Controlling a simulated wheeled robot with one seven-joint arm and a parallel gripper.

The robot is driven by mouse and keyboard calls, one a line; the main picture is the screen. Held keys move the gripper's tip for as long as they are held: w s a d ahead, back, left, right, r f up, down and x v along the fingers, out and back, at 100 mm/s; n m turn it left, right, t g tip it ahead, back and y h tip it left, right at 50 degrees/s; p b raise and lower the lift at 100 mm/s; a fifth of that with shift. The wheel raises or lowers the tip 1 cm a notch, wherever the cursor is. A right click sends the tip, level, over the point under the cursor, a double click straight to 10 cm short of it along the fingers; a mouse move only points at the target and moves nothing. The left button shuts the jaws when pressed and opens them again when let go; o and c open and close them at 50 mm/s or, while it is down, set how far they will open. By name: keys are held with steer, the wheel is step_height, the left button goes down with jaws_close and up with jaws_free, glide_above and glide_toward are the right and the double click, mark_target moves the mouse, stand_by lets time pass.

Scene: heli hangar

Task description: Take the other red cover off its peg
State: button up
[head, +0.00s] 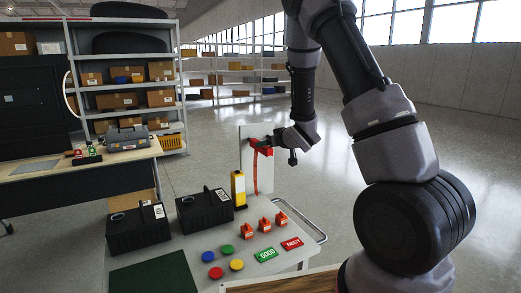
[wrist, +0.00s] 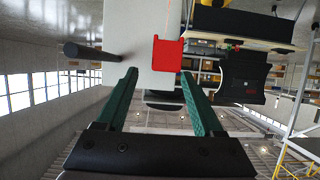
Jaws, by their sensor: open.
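A red cover (wrist: 168,55) sits against the pale upright board (wrist: 132,20) in the wrist view, just beyond and between my fingertips, nearer the right one. Its peg is hidden behind it. A dark peg (wrist: 88,51) with no cover sticks out at the board's left in that view. My gripper (wrist: 159,76) has its green fingers apart with nothing held. In the head view my gripper (head: 272,143) is at the upper part of the board (head: 266,180). Red shows there beside the fingers (head: 256,142), with a red strip hanging down the board.
The grey table holds two black boxes (head: 140,230), a yellow block (head: 238,188), several coloured discs (head: 216,272), small orange-red pieces (head: 264,225), and GOOD (head: 266,254) and FAULT (head: 292,244) plates. A metal rail (head: 308,228) edges its right side. Open floor lies beyond.

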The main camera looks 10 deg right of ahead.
steer(key=x, duration=0.4)
steer(key=shift+w+a+f, duration=0.15)
steer(key=shift+a+f, duration=0.1)
steer(key=shift+f, duration=0.05)
jaws_close()
steer(key=shift+r, duration=0.1)
